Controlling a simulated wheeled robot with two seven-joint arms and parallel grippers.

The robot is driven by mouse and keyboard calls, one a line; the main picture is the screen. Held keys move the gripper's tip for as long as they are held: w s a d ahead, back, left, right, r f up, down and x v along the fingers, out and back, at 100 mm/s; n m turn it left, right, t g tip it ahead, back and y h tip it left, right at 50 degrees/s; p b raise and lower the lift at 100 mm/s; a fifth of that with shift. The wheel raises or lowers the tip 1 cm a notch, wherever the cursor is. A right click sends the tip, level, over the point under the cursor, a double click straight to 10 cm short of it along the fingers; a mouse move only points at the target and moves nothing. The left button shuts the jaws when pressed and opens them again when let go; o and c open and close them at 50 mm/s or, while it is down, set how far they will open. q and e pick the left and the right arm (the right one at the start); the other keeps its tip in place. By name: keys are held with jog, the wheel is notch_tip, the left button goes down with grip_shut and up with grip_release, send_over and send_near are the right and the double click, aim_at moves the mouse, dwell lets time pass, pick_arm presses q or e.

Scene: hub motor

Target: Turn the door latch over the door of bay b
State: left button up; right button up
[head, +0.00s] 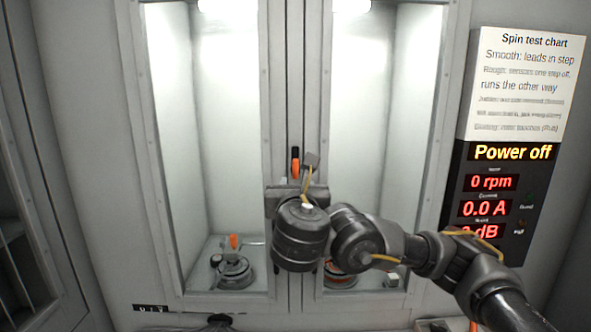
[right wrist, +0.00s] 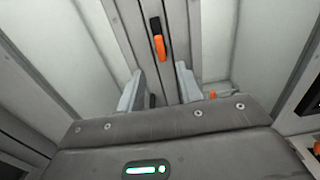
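The door latch (head: 295,167) is a small orange handle with a black upper part, on the post between the two glazed bays. Its orange part points down. It also shows in the right wrist view (right wrist: 159,47), just beyond the fingertips. My right gripper (head: 298,174) is in front of the post, close below the latch. In the right wrist view its two grey fingers (right wrist: 160,80) are apart with nothing between them, and the latch lies in line with the gap. I cannot read which bay is b. My left gripper is not seen.
The left bay (head: 225,272) and right bay (head: 392,281) each hold a round motor unit with orange parts. A display panel (head: 495,190) reading "Power off" stands at the right under a spin test chart (head: 520,85). My right arm crosses the right bay's lower front.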

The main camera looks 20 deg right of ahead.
aim_at(296, 169)
jog(key=p+x, duration=0.3)
jog(key=x, duration=0.6)
jog(key=shift+w+r, duration=0.1)
jog(key=shift+w, duration=0.1)
jog(key=shift+w+d, duration=0.15)
jog(key=shift+w, duration=0.3)
grip_shut()
